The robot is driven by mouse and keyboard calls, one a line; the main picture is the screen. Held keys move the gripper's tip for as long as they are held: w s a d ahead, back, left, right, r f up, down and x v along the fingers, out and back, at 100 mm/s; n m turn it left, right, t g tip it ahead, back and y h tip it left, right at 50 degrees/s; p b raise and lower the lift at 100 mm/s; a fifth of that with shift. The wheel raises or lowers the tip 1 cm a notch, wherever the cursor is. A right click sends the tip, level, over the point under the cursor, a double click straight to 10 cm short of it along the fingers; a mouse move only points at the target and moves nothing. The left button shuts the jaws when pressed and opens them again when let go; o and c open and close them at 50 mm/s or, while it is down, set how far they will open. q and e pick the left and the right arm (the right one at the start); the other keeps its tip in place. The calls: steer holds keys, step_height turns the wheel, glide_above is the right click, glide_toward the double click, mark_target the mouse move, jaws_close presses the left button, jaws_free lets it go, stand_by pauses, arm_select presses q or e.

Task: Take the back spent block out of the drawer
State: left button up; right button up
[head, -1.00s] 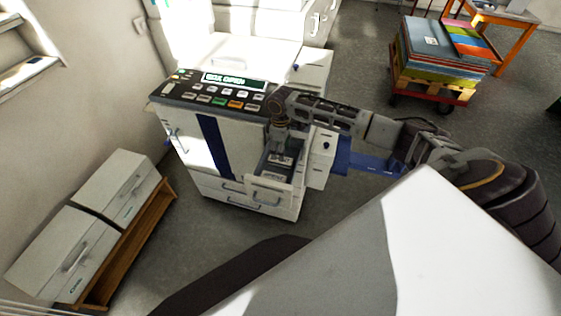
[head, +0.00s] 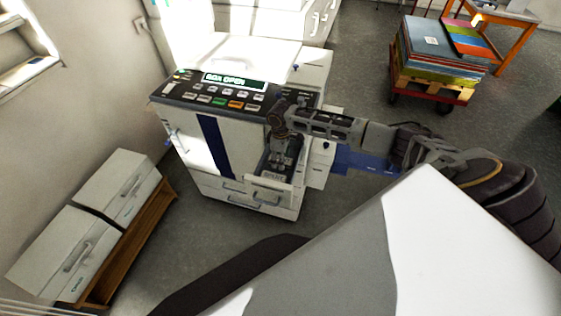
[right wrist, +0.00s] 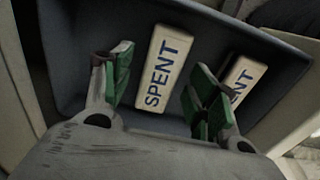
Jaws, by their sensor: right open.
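The open drawer (head: 268,187) sticks out of the front of the white machine, and its dark inside fills much of the right wrist view (right wrist: 75,60). Two pale blocks marked SPENT lie in it. One SPENT block (right wrist: 163,68) shows between my right gripper's fingers, just past the green tips; it looks like the back one, hidden by the gripper in the head view. The other SPENT block (right wrist: 243,82) is partly covered by one finger; the front block shows in the head view (head: 273,177). My right gripper (head: 279,164) is open and points down into the drawer. My left gripper is not in view.
The machine's panel (head: 225,92) has several buttons and a display reading BOX OPEN. A wooden rack with two pale boxes (head: 70,250) stands at the left. A red cart (head: 435,85) with stacked sheets is at the back right. Grey floor is open between.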

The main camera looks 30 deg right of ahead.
steer(key=c, duration=0.9)
steer(key=shift+r, duration=0.1)
steer(key=shift+c, duration=0.2)
step_height(320, 180, up, 10)
steer(key=shift+b, duration=0.3)
